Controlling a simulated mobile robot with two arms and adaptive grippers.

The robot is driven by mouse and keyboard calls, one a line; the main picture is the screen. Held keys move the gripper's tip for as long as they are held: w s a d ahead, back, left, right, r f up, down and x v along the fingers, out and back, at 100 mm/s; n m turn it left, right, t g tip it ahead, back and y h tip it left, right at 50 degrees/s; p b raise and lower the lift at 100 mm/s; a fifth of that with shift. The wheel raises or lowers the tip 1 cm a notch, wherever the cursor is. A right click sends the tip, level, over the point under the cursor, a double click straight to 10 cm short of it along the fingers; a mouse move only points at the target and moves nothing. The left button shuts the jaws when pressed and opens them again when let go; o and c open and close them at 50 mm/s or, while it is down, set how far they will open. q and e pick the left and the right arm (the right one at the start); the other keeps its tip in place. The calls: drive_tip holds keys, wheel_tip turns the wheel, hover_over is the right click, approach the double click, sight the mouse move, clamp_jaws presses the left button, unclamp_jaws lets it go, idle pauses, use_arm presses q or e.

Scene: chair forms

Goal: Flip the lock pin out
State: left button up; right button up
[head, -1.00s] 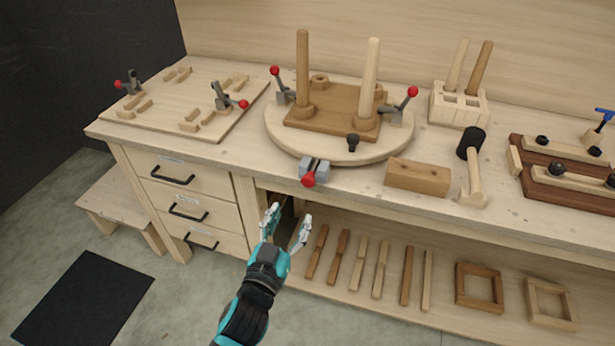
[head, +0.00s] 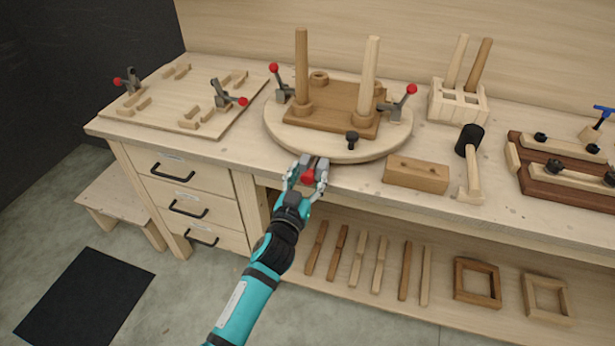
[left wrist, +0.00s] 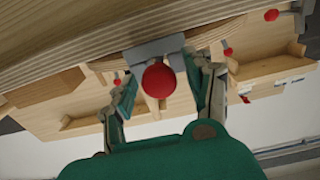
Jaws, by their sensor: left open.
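The lock pin has a red ball knob (head: 308,176) and sits in a grey bracket (head: 322,162) at the front edge of the round turntable (head: 345,157). In the left wrist view the red knob (left wrist: 159,80) stands in front of the grey bracket (left wrist: 150,48). My left gripper (head: 307,178) is open at the bench's front edge, with its fingers on either side of the knob. In the left wrist view the fingers (left wrist: 165,92) show a gap to each side of the knob. The bracket is partly hidden by the fingers in the head view. My right gripper is not in view.
A wooden board with two upright posts (head: 340,108) is held on the turntable between red-tipped clamps (head: 398,103). A wooden block (head: 416,174) and a mallet (head: 470,160) lie to the right. A clamp board (head: 180,97) lies left. The space before the bench is free.

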sight(306, 181)
use_arm(q)
clamp_jaws()
idle(0.5)
drive_tip(key=shift+p+v, duration=0.55)
drive_tip(key=shift+v, duration=0.65)
drive_tip(key=shift+f, duration=0.3)
drive_tip(key=shift+c, duration=2.2)
unclamp_jaws()
drive_tip(key=o, duration=0.4)
drive_tip(key=shift+s+a+r, duration=0.2)
drive_tip(key=shift+s+r, duration=0.1)
drive_tip(key=shift+s, duration=0.05)
drive_tip(key=shift+o, duration=0.2)
drive_tip(key=shift+w, duration=0.15)
